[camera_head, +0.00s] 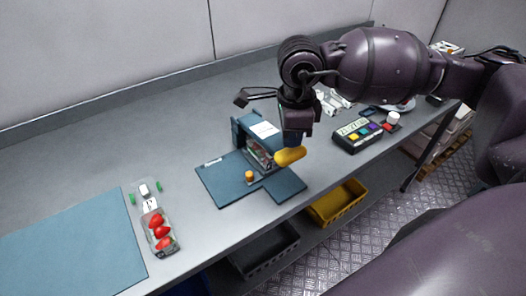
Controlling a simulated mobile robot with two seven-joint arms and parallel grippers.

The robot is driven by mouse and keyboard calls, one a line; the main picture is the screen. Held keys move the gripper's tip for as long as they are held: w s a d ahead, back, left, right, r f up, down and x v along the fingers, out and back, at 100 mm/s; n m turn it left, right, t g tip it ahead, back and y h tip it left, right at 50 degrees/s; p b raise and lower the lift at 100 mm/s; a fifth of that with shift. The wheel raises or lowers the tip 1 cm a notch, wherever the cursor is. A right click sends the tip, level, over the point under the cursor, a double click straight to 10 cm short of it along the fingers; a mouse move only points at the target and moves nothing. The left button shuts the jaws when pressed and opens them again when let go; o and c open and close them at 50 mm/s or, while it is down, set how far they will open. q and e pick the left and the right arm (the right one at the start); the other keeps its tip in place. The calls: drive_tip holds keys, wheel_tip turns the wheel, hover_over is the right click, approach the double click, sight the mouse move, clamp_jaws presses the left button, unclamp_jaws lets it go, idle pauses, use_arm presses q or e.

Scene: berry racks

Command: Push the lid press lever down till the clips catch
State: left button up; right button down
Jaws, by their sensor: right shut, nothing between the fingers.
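The lid press (242,131) is a blue-grey stand on a flat base plate (222,186), in the middle of the head view. Its lever ends in a yellow grip (290,157) at the right side of the press, low over the plate. A clear punnet (259,153) seems to sit inside the press, partly hidden; its clips cannot be made out. My right gripper (295,141) points down just above the yellow grip, shut and empty. Whether it touches the grip cannot be told. My left gripper is not in view.
An orange knob (249,176) is on the plate. A device with coloured buttons (358,134) stands right. Yellow (338,203) and grey (264,249) crates sit below.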

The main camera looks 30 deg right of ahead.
sight(290, 150)
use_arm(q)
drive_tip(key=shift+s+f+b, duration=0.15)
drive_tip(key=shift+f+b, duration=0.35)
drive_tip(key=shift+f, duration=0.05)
use_arm(e)
drive_tip(key=shift+f, duration=0.8)
use_arm(q)
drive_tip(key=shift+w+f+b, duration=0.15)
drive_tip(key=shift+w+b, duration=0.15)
drive_tip(key=shift+b, duration=0.05)
use_arm(e)
drive_tip(key=shift+f, duration=0.45)
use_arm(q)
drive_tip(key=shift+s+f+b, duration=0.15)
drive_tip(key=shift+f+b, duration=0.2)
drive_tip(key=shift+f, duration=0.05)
use_arm(e)
drive_tip(key=shift+f, duration=0.65)
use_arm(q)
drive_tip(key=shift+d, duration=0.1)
use_arm(e)
drive_tip(key=shift+f, duration=0.25)
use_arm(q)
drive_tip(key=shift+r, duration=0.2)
use_arm(e)
drive_tip(key=shift+r, duration=0.15)
